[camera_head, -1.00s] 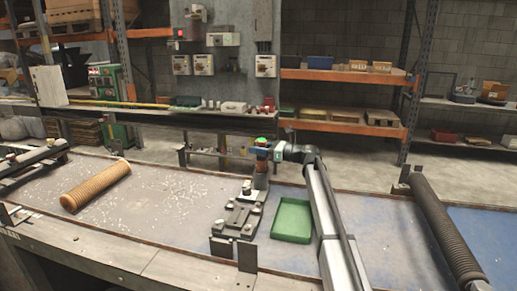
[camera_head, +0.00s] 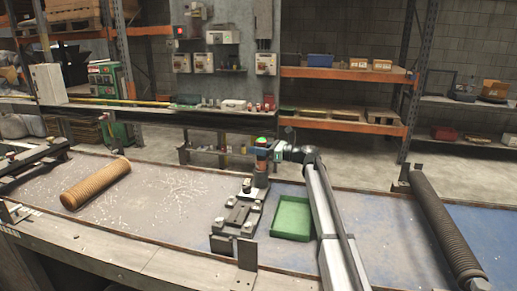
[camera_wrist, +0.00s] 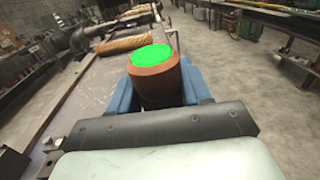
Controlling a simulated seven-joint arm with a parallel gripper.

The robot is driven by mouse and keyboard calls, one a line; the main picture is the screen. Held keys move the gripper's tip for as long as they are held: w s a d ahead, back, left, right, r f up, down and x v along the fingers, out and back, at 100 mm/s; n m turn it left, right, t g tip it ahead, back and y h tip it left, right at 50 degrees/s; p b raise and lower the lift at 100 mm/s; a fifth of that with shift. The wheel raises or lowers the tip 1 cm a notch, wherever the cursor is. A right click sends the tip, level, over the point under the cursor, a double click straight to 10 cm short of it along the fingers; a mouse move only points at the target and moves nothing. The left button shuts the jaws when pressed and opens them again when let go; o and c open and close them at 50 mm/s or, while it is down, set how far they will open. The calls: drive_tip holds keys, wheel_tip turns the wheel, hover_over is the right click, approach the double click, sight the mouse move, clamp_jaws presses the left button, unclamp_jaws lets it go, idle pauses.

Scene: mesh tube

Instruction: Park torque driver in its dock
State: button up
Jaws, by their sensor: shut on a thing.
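The torque driver (camera_head: 262,151) is upright, with a brown-orange body and a bright green top. In the wrist view the driver (camera_wrist: 158,80) sits between the blue fingers of my gripper (camera_wrist: 160,92). My gripper (camera_head: 263,156) is shut on it, above the far end of a dark metal fixture (camera_head: 240,215) on the bench. A grey cylindrical holder (camera_head: 260,181) is directly below the driver, and I take it to be the dock. The driver's lower end is hidden, so I cannot tell how deep it sits in the holder.
A green tray (camera_head: 292,219) lies just right of the fixture, beside my arm. A ribbed tan tube (camera_head: 96,184) lies at the left of the bench (camera_head: 160,215). A dark ribbed roller (camera_head: 447,228) is at the right. The bench between tube and fixture is clear.

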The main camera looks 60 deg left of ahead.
drive_tip(key=shift+f, duration=0.55)
idle(0.7)
drive_tip(key=o, duration=1.2)
drive_tip(key=shift+o, duration=0.2)
drive_tip(key=shift+f, duration=0.1)
drive_tip(key=v, duration=1.3)
drive_tip(key=shift+w+d, duration=0.25)
drive_tip(key=shift+d, duration=0.1)
